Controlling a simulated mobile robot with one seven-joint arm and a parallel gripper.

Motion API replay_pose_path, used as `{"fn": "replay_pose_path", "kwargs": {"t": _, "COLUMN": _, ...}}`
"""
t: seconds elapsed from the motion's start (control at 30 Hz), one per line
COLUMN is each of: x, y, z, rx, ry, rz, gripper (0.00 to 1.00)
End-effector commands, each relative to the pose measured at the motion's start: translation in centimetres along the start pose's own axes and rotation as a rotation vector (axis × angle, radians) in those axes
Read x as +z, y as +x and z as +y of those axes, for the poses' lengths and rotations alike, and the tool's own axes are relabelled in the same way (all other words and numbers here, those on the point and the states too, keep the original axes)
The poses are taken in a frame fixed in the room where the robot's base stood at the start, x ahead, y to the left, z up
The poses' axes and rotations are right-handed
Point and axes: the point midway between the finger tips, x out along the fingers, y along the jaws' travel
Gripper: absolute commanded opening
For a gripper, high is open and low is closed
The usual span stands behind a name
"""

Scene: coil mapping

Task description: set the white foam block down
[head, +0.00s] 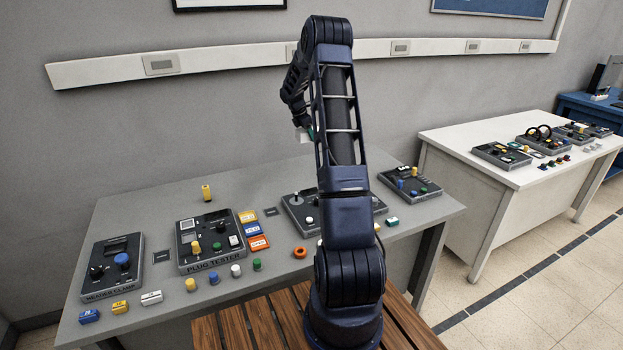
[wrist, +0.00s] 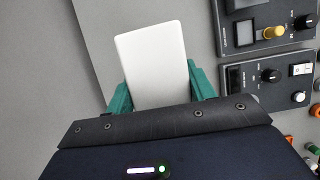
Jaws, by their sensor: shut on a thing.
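The white foam block (wrist: 152,62) is held between the green fingers of my gripper (wrist: 160,92) in the wrist view. Its lower end is hidden behind the gripper body. In the head view a small pale part of the block (head: 301,136) shows beside my arm, above the back part of the grey table (head: 150,208). My gripper (head: 309,133) is mostly hidden there by the arm. The block appears raised clear of the table, but the exact gap cannot be told.
The plug tester (head: 215,238), the header clamp (head: 112,265) and a device with a joystick (head: 303,212) stand on the table. Several coloured plugs and blocks line its front. A yellow cylinder (head: 206,192) stands at the back. The table's back middle looks clear. A white table (head: 470,140) stands right.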

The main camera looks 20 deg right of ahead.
Motion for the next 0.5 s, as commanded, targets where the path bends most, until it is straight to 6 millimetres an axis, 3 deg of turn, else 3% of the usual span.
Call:
{"fn": "replay_pose_path", "kwargs": {"t": 0.17, "x": 0.9, "y": 1.1, "z": -0.2, "rx": 0.002, "ry": -0.008, "rz": -0.001, "gripper": 0.33}}
{"fn": "replay_pose_path", "kwargs": {"t": 0.5, "x": -1.7, "y": 7.4, "z": -0.2, "rx": -0.001, "ry": -0.010, "rz": -0.001, "gripper": 0.33}}
